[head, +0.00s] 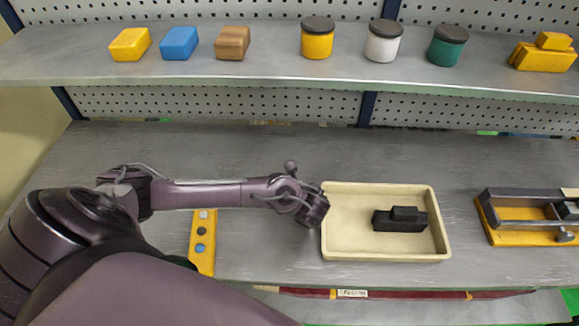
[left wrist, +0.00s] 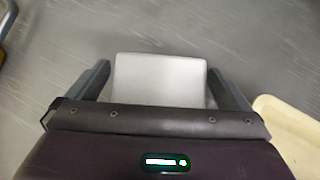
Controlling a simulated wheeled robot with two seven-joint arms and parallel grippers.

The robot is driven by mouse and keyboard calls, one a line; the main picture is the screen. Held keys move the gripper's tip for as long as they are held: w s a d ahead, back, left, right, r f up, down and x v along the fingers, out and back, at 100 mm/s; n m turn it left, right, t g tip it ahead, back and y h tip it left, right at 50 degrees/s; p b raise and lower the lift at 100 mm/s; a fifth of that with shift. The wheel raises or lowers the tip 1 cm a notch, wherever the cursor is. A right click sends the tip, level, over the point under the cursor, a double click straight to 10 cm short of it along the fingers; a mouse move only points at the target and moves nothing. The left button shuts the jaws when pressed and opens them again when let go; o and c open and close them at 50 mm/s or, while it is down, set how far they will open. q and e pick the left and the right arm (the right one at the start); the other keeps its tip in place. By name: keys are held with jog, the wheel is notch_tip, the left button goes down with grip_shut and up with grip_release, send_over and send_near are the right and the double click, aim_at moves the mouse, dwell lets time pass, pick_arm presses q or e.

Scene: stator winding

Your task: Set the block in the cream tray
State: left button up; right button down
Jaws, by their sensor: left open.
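A light grey block (left wrist: 160,80) lies on the grey bench between the two fingers of my left gripper (left wrist: 162,84) in the left wrist view. The fingers are open, with a narrow gap on each side of the block. In the head view my left gripper (head: 313,209) is just left of the cream tray (head: 344,249), and I cannot make out the grey block there. The tray's edge also shows at the right of the left wrist view (left wrist: 285,125). A black stepped piece (head: 399,220) sits in the tray, right of its middle. My right gripper is not in view.
A yellow strip with round buttons (head: 202,243) lies left of the gripper. A yellow-based fixture (head: 525,240) stands right of the tray. A shelf above holds several coloured blocks and lidded jars (head: 317,43). The tray's left half is clear.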

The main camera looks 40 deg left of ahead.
pick_arm(q)
jog(key=c, duration=1.1)
jog(key=shift+r, duration=0.1)
